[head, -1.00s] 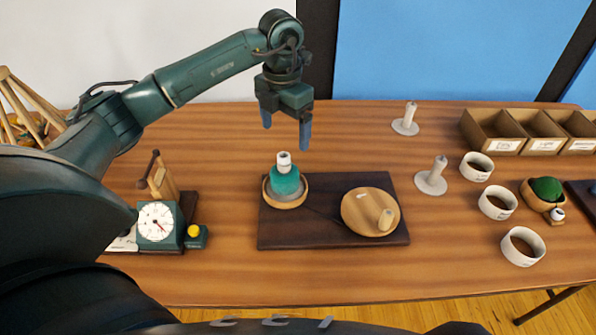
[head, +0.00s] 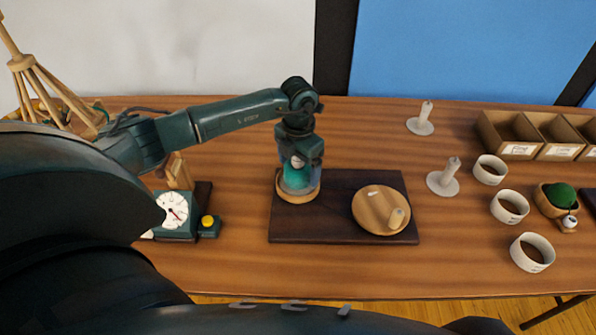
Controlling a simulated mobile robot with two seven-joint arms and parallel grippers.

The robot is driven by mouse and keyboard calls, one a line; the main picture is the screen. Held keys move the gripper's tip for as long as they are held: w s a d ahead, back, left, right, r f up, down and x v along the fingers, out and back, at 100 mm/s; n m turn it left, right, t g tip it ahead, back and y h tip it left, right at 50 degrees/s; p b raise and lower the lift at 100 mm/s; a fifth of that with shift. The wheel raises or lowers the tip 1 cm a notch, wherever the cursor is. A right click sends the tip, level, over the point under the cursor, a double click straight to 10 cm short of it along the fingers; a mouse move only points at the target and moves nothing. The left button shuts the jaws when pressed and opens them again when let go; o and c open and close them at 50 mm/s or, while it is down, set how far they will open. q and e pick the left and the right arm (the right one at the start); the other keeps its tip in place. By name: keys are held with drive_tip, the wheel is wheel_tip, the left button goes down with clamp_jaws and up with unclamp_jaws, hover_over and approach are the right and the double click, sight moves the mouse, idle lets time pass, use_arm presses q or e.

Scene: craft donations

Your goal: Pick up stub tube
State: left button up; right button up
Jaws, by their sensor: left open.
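A teal cone of yarn (head: 297,179) with a white tube end (head: 297,161) at its top stands upright in a round wooden dish (head: 299,198). The dish is on the left part of a dark board (head: 335,220). My left gripper (head: 299,172) points down over the cone, open, with its fingers on either side of the upper cone. The gripper partly hides the cone and tube, and I cannot tell whether the fingers touch them. My right gripper is not in view.
White spindles (head: 443,181), white cups (head: 509,206) and cardboard bins (head: 508,138) stand to the right. A dial scale (head: 174,213) stands left. Table behind the board is clear.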

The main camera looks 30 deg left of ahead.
use_arm(q)
drive_tip(key=shift+c, duration=0.4)
drive_tip(key=c, duration=1)
